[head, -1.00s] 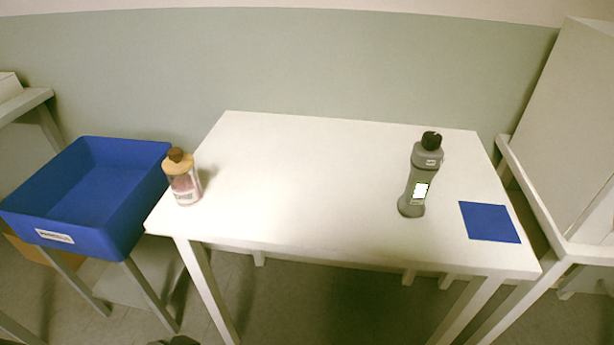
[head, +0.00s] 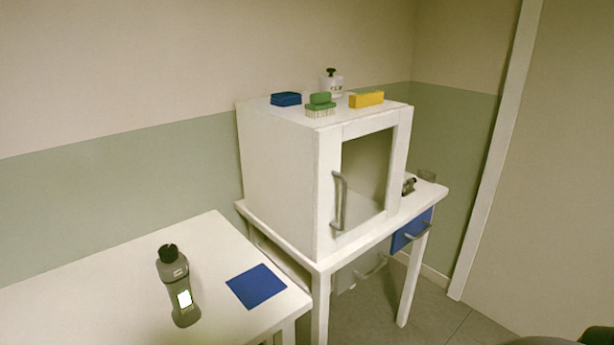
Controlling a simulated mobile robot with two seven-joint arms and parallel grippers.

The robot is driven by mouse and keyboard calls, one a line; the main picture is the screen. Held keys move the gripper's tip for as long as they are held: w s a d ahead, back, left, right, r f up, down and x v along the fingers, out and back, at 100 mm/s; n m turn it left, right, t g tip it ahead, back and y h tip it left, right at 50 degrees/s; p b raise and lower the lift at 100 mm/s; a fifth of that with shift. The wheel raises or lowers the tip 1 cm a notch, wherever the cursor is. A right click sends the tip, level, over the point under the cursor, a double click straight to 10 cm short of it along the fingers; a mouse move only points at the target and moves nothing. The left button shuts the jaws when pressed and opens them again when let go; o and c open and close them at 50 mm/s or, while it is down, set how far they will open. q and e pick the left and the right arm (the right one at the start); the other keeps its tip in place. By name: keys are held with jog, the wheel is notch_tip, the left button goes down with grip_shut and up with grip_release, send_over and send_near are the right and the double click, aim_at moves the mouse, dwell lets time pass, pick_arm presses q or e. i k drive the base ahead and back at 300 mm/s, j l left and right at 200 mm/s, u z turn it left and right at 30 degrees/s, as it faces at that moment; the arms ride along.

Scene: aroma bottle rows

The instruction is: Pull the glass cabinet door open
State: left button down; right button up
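The white cabinet (head: 278,178) stands on a white table right of the middle of the head view. Its front faces right and toward me. The glass door (head: 368,172) has a white frame and looks shut. A grey vertical bar handle (head: 339,202) sits on the door's left side. Neither gripper can be made out in the view, and nothing touches the handle.
A blue block (head: 286,99), a green brush (head: 320,104), a yellow block (head: 367,99) and a pump bottle (head: 332,84) sit on the cabinet. A blue drawer (head: 411,231) is below. The near table (head: 110,277) holds a grey bottle (head: 177,285) and a blue square (head: 256,286).

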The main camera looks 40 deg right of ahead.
aim_at(328, 140)
jog(key=z, duration=1.55)
